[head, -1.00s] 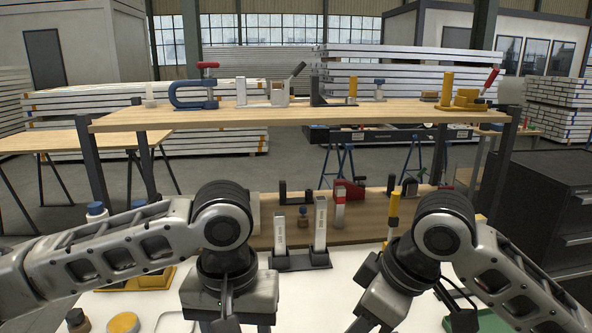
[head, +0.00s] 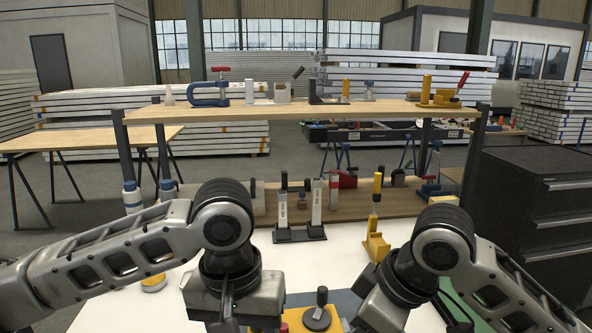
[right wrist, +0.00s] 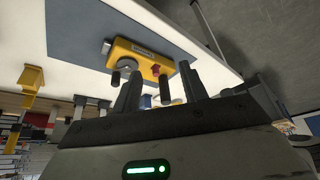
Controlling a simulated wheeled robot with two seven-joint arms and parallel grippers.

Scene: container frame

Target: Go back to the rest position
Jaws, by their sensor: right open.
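My left gripper (head: 238,300) hangs over the white table at the lower middle of the head view. Its fingertips are cut off by the bottom edge, so its opening does not show. My right gripper shows in part in the head view, low and right of the middle. In the right wrist view the right gripper (right wrist: 160,88) has its two dark fingers apart, with nothing held between them. Beyond them lies a yellow fixture (head: 320,321) with a black knob; it also shows in the right wrist view (right wrist: 143,57).
The white table (head: 130,310) lies below both arms. Behind it stands a two-level wooden shelf (head: 300,112) with clamps and fixtures. A yellow stand (head: 376,245) is near the table's back edge. A dark drawer cabinet (head: 535,205) is at the right.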

